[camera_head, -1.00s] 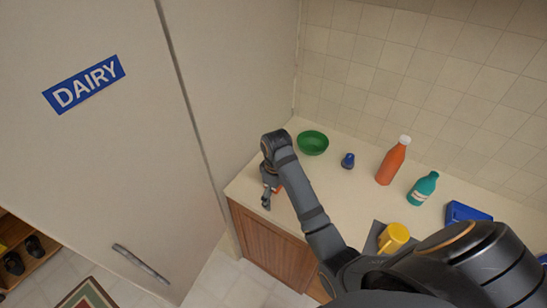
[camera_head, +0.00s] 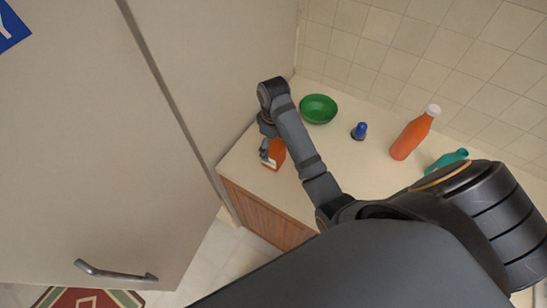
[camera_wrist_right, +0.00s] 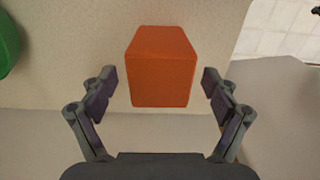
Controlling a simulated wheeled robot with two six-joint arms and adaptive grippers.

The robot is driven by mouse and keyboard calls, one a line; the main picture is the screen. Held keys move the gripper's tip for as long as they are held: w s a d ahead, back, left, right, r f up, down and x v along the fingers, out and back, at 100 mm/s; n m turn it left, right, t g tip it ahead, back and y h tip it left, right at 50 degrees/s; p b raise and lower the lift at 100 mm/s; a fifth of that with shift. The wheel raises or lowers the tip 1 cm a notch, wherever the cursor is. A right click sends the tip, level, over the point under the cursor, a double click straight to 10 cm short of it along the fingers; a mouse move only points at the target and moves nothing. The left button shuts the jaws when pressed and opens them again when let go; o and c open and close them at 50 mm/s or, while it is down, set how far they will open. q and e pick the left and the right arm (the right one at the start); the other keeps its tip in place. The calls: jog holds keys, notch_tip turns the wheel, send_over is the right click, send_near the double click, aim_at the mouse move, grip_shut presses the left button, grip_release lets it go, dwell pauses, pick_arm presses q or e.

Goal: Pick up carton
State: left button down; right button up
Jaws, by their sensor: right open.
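The carton (camera_head: 275,153) is an orange box standing on the cream counter near its left end, partly hidden behind my right arm and gripper in the head view. In the right wrist view the orange carton (camera_wrist_right: 161,68) lies between and just ahead of the two fingers. My right gripper (camera_wrist_right: 161,92) is open, with a gap on each side of the carton. In the head view my right gripper (camera_head: 265,150) is at the carton's left side. My left gripper is not in view.
A green bowl (camera_head: 318,109), a small blue item (camera_head: 360,131), an orange bottle with a white cap (camera_head: 412,136) and a teal bottle (camera_head: 447,161) are on the counter (camera_head: 345,165). A tall pale door with a handle (camera_head: 117,273) stands at the left.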

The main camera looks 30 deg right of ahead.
jog(key=shift+f+b, duration=0.3)
notch_tip(320, 180, down, 4)
jog(key=b, duration=0.3)
jog(key=shift+s+r+b, duration=0.1)
jog(key=shift+s+b, duration=0.05)
jog(key=shift+b, duration=0.15)
jog(key=shift+f, duration=0.35)
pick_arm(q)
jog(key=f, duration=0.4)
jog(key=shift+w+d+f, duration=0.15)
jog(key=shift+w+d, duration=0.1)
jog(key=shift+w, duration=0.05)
pick_arm(e)
jog(key=shift+w+r, duration=0.1)
jog(key=shift+w, duration=0.1)
jog(key=shift+s, duration=0.1)
jog(key=c, duration=1.5)
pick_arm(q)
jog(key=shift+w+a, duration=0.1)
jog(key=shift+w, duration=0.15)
pick_arm(e)
jog(key=shift+r, duration=0.15)
